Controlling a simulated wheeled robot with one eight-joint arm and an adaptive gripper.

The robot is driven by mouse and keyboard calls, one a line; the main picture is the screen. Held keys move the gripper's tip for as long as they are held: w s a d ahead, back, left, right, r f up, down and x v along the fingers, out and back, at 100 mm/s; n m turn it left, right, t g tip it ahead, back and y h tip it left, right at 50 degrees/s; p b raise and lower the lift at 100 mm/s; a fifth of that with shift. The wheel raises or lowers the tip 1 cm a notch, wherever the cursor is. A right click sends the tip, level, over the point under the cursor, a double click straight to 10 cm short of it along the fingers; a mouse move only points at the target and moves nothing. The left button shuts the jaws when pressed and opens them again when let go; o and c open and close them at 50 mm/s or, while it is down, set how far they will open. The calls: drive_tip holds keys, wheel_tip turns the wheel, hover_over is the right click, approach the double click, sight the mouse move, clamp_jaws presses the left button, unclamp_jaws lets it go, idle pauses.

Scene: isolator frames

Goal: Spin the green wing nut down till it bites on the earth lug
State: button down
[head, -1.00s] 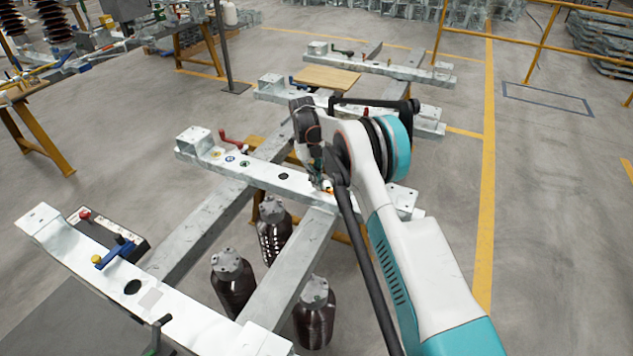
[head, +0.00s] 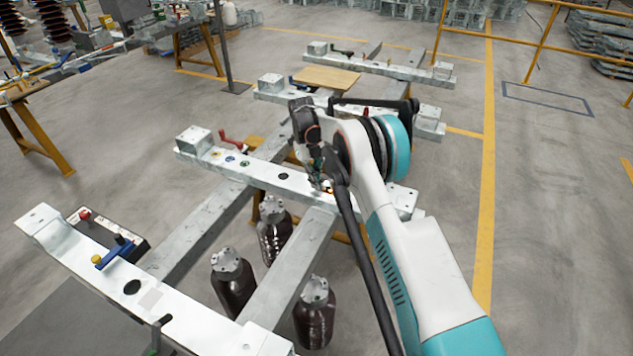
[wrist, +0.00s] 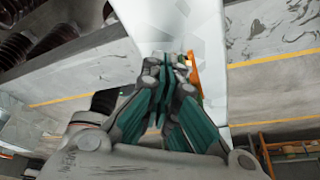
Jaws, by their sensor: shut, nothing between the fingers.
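My gripper (head: 327,183) is low over the right part of the middle galvanized beam (head: 262,172). In the wrist view its teal-padded fingers (wrist: 168,62) are shut with nothing held between them, tips close to the pale beam surface (wrist: 205,30). An orange part (wrist: 194,76) stands just right of the fingertips. I cannot make out the green wing nut or the earth lug for certain; the fingers cover that spot. Whether the tips touch anything there cannot be told.
A red crank handle (head: 231,141) and small coloured rings (head: 230,159) are on the beam's left part. A nearer beam (head: 90,258) carries a blue handle (head: 114,252). Dark ribbed insulators (head: 232,281) hang below. Open floor (head: 555,200) lies to the right.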

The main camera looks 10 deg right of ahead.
drive_tip(key=shift+s+a, duration=0.25)
drive_tip(key=shift+a, duration=0.4)
